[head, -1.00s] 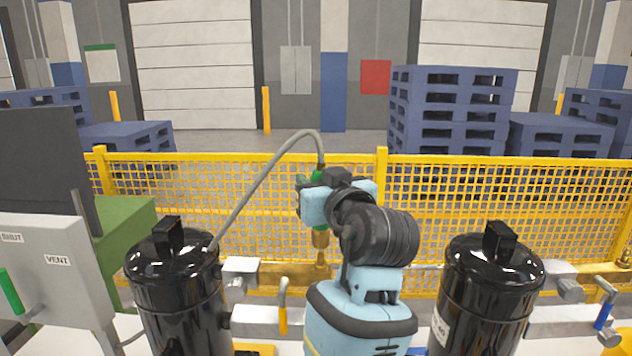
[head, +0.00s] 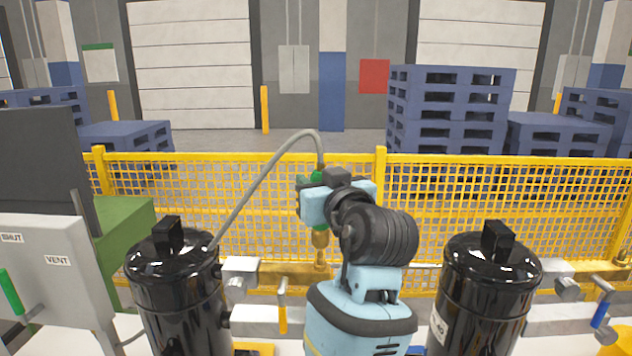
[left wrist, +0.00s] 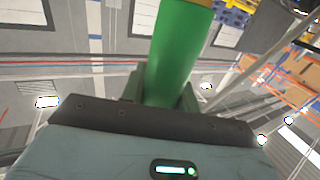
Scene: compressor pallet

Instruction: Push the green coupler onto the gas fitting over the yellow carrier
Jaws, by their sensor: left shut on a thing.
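My left gripper (head: 316,200) is in the middle of the head view, shut on the green coupler (head: 317,175). The coupler stands upright, and the gripper hides most of its body. In the left wrist view the coupler (left wrist: 178,50) is a thick green cylinder between the jaws. A grey hose (head: 262,178) arcs from its top down to the left. A brass collar (head: 320,239) shows below the gripper, in line with a brass-coloured fitting (head: 320,266) beneath. I cannot tell whether they touch. A sliver of yellow (head: 255,348), perhaps the carrier, shows at the bottom. My right gripper is not in view.
Black compressors stand at left (head: 176,280) and right (head: 487,285) of my arm. A grey panel (head: 55,270) with SHUT and VENT labels is at far left. A yellow-handled valve (head: 283,312) sits near the left compressor. A yellow mesh fence (head: 480,215) runs behind.

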